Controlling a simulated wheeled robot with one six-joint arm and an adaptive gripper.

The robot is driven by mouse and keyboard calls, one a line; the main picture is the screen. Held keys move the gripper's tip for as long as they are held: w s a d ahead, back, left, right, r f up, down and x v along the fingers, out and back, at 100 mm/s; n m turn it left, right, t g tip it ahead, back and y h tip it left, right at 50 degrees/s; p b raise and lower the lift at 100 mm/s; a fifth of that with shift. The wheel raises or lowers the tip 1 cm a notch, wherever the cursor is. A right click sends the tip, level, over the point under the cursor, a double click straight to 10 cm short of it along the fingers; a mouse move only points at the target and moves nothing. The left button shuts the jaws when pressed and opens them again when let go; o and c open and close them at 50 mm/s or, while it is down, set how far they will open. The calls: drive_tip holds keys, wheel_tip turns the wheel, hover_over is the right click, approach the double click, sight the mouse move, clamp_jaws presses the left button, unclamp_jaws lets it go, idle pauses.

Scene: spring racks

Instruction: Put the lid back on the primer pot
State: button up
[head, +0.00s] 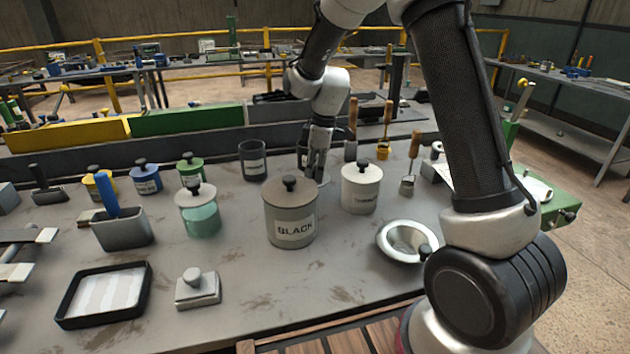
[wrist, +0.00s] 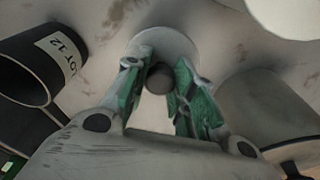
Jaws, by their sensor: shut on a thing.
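My gripper (head: 316,172) points down behind the grey pot marked BLACK. In the wrist view its green-padded fingers (wrist: 158,88) are shut on the dark knob of a pale round lid (wrist: 165,42). The lid's edge (head: 323,181) also shows low beside the fingers in the head view. I cannot tell whether it touches the table. An open dark pot (head: 252,161) with a pale label stands left of my gripper. Another dark vessel (head: 303,156) is partly hidden behind my gripper. I can read no primer label, so I cannot tell which pot is the primer pot.
The lidded BLACK pot (head: 290,213) and a lidded white pot (head: 361,189) stand close to my gripper. A lidded green glass jar (head: 199,212) stands left. The front middle of the bench is clear.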

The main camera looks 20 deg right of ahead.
drive_tip(key=r, duration=0.6)
drive_tip(key=shift+w+a+r, duration=0.1)
drive_tip(key=shift+w+a, duration=0.25)
drive_tip(key=shift+w, duration=0.05)
drive_tip(key=w+a+r+m, duration=0.3)
drive_tip(key=w+a+r, duration=0.1)
drive_tip(key=w+a, duration=0.35)
drive_tip(key=w+a+r+m, duration=0.3)
drive_tip(key=w+a, duration=0.3)
drive_tip(key=a, duration=0.2)
drive_tip(key=shift+t+h, duration=0.3)
drive_tip(key=shift+t, duration=0.1)
drive_tip(key=shift+s+d+f, duration=0.1)
drive_tip(key=shift+s+f, duration=0.05)
drive_tip(key=shift+f, duration=2.45)
drive_tip(key=shift+f, duration=0.2)
drive_tip(key=o, duration=1.1)
drive_tip(key=shift+o, duration=0.4)
drive_tip(key=o, duration=0.4)
